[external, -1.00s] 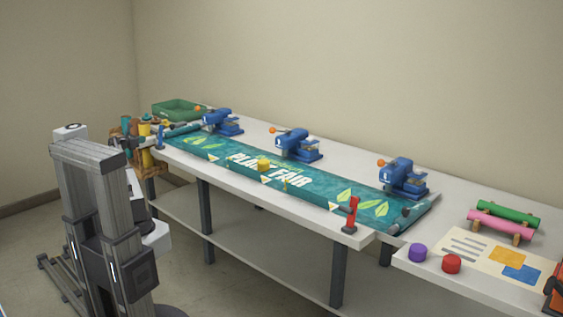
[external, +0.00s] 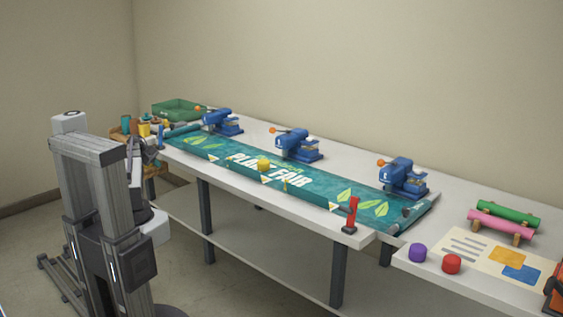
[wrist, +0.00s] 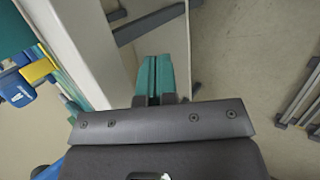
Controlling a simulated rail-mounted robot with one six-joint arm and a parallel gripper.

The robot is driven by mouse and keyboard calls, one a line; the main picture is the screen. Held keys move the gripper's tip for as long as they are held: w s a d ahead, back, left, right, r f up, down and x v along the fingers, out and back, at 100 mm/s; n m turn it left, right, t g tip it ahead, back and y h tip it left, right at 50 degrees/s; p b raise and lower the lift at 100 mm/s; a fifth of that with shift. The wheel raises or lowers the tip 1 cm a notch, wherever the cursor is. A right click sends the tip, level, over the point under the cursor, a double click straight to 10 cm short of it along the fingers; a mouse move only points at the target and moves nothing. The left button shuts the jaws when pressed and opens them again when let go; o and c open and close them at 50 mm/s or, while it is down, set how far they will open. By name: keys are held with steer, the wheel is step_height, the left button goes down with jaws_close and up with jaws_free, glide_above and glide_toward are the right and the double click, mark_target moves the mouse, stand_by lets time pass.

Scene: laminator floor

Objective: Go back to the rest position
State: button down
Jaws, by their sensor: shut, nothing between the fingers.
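My gripper (wrist: 154,72) shows in the wrist view with its two teal fingers pressed together and nothing between them. In the external view my arm is folded close to my column, and the fingers cannot be made out there.
A red upright (external: 352,212) stands at the near corner.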

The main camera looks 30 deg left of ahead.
steer(key=s+d+r+m+g+y+p, duration=0.1)
steer(key=d+r+m+p, duration=0.3)
steer(key=d, duration=0.8)
steer(key=s+d+r+m+g+y+p, duration=0.1)
steer(key=s+d+r+m+g+p, duration=0.2)
steer(key=d, duration=0.9)
steer(key=s+d+r+m+g+y+p, duration=0.2)
steer(key=s+d+r+m+p, duration=0.2)
steer(key=d, duration=0.9)
steer(key=r+m+p, duration=0.1)
steer(key=m+p, duration=0.1)
steer(key=m, duration=0.1)
steer(key=shift+s+r+m, duration=0.15)
steer(key=shift+s+m, duration=0.05)
steer(key=shift+m, duration=0.2)
steer(key=c, duration=1.8)
jaws_free()
steer(key=shift+a, duration=0.1)
